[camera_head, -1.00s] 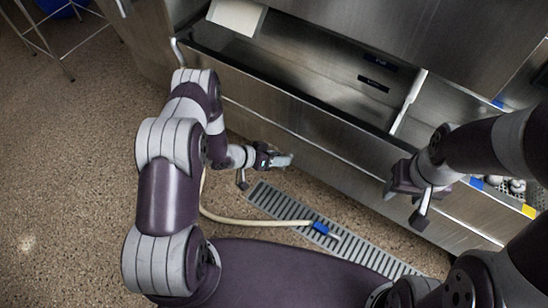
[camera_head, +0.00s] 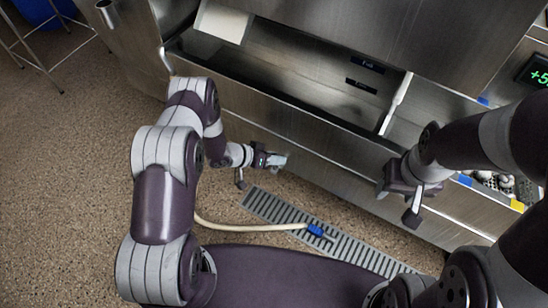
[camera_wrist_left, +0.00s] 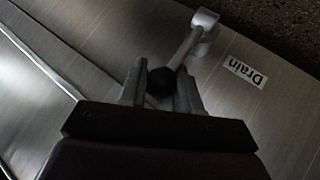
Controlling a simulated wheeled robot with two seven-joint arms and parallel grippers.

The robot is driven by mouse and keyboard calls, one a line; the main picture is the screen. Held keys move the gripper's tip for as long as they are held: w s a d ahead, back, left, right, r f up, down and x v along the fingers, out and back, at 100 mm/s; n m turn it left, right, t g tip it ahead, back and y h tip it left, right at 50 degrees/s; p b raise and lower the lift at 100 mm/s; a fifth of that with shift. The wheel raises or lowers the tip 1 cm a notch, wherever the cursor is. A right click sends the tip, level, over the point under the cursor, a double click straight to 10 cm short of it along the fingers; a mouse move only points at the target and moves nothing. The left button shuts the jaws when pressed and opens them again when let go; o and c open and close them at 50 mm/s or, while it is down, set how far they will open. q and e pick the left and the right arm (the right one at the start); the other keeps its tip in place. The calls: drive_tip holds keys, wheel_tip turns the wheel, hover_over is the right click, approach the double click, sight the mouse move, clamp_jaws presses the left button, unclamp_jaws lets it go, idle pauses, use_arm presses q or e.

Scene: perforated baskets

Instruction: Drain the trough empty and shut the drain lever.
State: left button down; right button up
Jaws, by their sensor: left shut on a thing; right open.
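The steel trough (camera_head: 240,97) runs across the upper part of the head view. Two dark level labels sit on its inner back wall, the upper one reading Full (camera_head: 367,65); I cannot make out the water level. The drain lever (camera_wrist_left: 187,45), a metal rod with a dark round knob, shows in the left wrist view beside a white Drain label (camera_wrist_left: 245,72). My left gripper (camera_head: 282,161) is at the trough's front panel, its fingers (camera_wrist_left: 161,78) shut on the lever's knob. My right gripper (camera_head: 397,203) is open and empty in front of the panel, further right.
A pale hose (camera_head: 250,227) with a blue end (camera_head: 315,229) lies over the floor grate (camera_head: 345,245). A white divider (camera_head: 396,103) stands in the trough. A green-lit display (camera_head: 540,72) is at the right edge.

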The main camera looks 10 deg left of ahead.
use_arm(q)
drive_tip(key=c, duration=0.8)
unclamp_jaws()
